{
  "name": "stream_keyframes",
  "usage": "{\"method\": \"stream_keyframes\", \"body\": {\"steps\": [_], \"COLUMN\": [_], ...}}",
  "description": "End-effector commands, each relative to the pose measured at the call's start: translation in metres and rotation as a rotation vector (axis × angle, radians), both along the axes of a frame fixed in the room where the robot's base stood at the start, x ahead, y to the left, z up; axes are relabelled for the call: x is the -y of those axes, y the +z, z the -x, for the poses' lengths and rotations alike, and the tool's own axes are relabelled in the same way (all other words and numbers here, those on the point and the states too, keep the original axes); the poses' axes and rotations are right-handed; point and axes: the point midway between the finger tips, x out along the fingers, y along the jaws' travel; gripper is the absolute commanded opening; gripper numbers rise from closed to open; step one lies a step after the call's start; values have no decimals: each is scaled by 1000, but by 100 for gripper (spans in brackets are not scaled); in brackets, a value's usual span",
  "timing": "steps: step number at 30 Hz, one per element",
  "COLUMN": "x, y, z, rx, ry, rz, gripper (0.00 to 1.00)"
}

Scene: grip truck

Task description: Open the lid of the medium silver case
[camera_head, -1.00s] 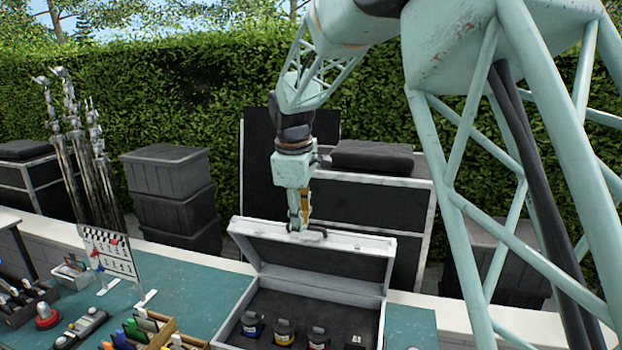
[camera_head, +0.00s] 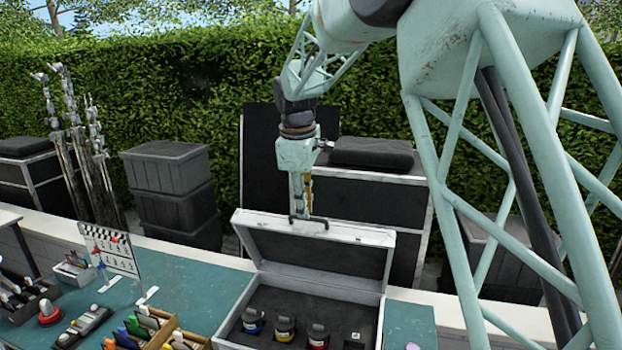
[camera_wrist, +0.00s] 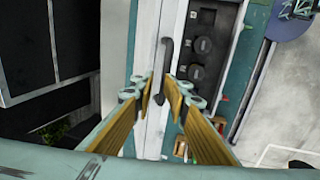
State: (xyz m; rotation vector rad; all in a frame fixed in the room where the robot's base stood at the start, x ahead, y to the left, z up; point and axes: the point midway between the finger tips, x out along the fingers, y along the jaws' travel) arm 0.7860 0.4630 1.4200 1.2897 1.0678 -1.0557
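The medium silver case (camera_head: 322,288) sits on the teal table with its lid (camera_head: 350,233) raised. The lid stands up at the back edge, its dark lining facing the camera. A black handle (camera_head: 308,222) is on the lid's upper edge; it also shows in the wrist view (camera_wrist: 164,66). My gripper (camera_head: 301,209) is just above and behind that edge; its tips are partly hidden in the head view. In the wrist view my gripper (camera_wrist: 162,94) has its fingers apart on either side of the handle's line, not visibly touching it. Several dark jars (camera_head: 284,327) are inside the case.
A wooden organizer (camera_head: 160,330), a clapperboard (camera_head: 108,250) and a grey device (camera_head: 84,327) are left of the case. Behind the table stand stacked grey crates (camera_head: 170,180) and a large dark flight case (camera_head: 370,203). Bare table shows left of the case.

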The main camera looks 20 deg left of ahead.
Motion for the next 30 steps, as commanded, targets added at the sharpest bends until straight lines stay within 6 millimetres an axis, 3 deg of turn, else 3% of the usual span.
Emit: {"method": "stream_keyframes", "body": {"steps": [30], "x": [0], "y": [30], "z": [-31], "rx": [0], "ry": [-1], "rz": [0], "gripper": [13]}}
